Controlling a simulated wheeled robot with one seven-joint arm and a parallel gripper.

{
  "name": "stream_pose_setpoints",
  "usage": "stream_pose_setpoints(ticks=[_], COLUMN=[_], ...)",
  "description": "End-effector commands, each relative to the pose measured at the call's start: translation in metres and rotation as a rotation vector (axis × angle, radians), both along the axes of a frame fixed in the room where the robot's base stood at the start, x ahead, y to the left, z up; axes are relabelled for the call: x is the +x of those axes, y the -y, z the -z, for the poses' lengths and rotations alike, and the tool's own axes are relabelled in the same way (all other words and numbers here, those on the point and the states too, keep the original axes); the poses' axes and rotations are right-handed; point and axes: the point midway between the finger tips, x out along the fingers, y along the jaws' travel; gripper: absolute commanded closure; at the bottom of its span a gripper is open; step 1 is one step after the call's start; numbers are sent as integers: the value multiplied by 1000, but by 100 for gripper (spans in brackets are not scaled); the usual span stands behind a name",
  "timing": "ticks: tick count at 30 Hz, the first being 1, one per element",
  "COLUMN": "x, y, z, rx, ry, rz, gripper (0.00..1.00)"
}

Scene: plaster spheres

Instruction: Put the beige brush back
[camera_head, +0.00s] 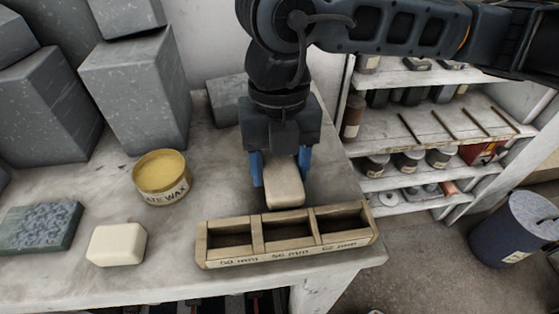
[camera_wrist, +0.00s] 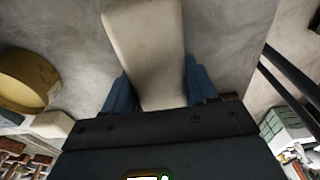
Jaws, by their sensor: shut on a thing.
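The beige brush (camera_head: 285,192) is a pale block with rounded edges. My gripper (camera_head: 280,177) points down and is shut on it, one blue finger on each side. In the wrist view the brush (camera_wrist: 148,45) runs up from between the blue fingers; no bristles show. In the head view its lower end appears just behind the wooden rack (camera_head: 258,228), which has three compartments with size markings on the front. Whether the brush touches the worktop I cannot tell.
A yellow wax tin (camera_head: 162,177) and a cream block (camera_head: 117,244) lie left on the worktop (camera_head: 180,225), with a grey-green slab (camera_head: 40,227) farther left. Large grey blocks (camera_head: 137,90) stand behind. Shelves (camera_head: 430,130) and a dark bin (camera_head: 515,228) are at right, past the worktop edge.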

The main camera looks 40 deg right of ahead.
Motion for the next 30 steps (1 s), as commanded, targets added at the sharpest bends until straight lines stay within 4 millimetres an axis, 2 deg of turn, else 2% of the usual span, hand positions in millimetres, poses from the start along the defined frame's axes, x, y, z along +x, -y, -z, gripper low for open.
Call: stream_pose_setpoints(ticks=[5, 6, 14, 25, 30], x=[0, 0, 0, 0, 3], y=[0, 0, 0, 0, 3], z=[4, 3, 2, -4, -30], rx=[-1, -1, 0, 0, -4], ry=[1, 1, 0, 0, 5], rz=[0, 0, 0, 0, -2], gripper=[91, 42, 17, 17, 17])
